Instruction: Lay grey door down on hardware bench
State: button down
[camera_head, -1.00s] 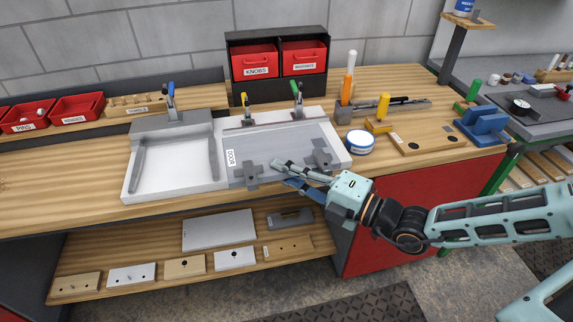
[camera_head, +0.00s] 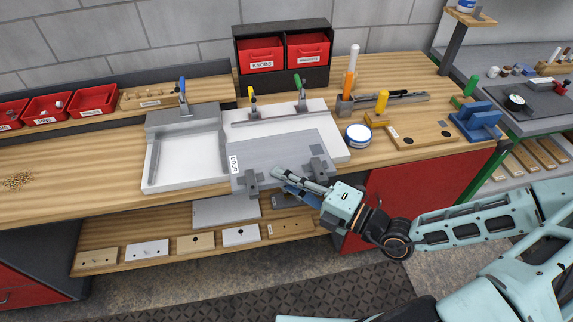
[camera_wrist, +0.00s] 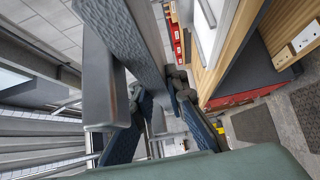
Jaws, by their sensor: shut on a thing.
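The grey door (camera_head: 268,150) is a flat panel with a white label at its left edge and two darker grey brackets along its near side. In the head view it overlaps the right white fixture (camera_head: 332,130), and its near edge sticks out past the bench front. My gripper (camera_head: 284,180) is shut on the door at its near side, between the brackets. In the wrist view a grey slab of the door (camera_wrist: 138,42) runs up from between my fingers. The wooden bench (camera_head: 60,205) carries the fixtures. The gap under the door is hard to judge.
A second white tray fixture (camera_head: 185,160) stands left, with toggle clamps behind. A blue-and-white tin (camera_head: 358,137), a labelled wooden block (camera_head: 425,134) and blue blocks (camera_head: 480,122) stand right. Red bins (camera_head: 262,55) are at the back. The bench's left part is mostly clear.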

aim_at(323, 161)
jog(key=shift+s+a+r, duration=0.1)
jog(key=shift+s+r, duration=0.2)
jog(key=shift+s, duration=0.2)
jog(key=w+d+m+t+h, duration=0.1)
jog(key=w+d, duration=0.1)
jog(key=w+d+m+t+h, duration=0.1)
jog(key=w+d, duration=0.2)
jog(key=w+d+m+t+h, duration=0.1)
jog(key=w+d+t, duration=0.1)
jog(key=d, duration=0.1)
jog(key=shift+w+d+f, duration=0.15)
jog(key=shift+w+d, duration=0.05)
jog(key=shift+d, duration=0.05)
jog(key=w+d+m+t+h, duration=0.3)
jog(key=w+d+h, duration=0.1)
jog(key=d, duration=0.4)
jog(key=shift+w+d, duration=0.35)
